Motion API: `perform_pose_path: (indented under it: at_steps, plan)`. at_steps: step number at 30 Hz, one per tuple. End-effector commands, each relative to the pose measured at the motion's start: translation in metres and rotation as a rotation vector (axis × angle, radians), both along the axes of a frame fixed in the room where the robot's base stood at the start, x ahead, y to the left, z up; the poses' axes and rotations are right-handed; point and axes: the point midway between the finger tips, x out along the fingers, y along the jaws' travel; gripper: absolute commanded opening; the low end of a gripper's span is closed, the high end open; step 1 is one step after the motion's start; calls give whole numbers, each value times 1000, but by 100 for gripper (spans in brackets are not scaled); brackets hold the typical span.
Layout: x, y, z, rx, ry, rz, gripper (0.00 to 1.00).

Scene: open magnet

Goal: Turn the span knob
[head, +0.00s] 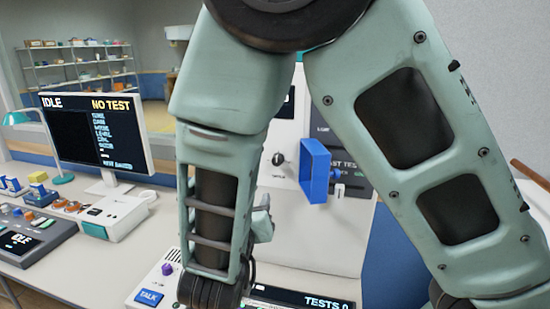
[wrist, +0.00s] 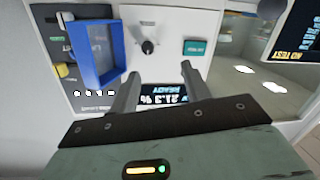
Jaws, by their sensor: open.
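A black round knob (head: 278,159) sits on the white panel in the head view, just left of a blue frame. The label under it is too small to read surely. In the wrist view the same knob (wrist: 149,47) lies beyond my fingertips, roughly between them in the picture. My gripper (wrist: 160,72) is open with nothing between its fingers, and they appear apart from the knob. In the head view my arm hides most of the gripper and part of the panel.
The blue frame (head: 314,171) juts out beside the knob; it also shows in the wrist view (wrist: 97,52). A teal button (wrist: 197,47) and a lit display (wrist: 160,92) share the panel. A monitor (head: 97,130) and a control desk (head: 30,240) stand at left.

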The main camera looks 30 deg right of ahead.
Motion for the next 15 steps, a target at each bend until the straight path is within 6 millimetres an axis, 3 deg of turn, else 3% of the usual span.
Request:
perform_pose_path:
  at_steps: [7, 15]
  plan:
    - [-3, -18, 16, -95, -48, -79, 47]
    - [33, -51, 17, -93, -47, -78, 47]
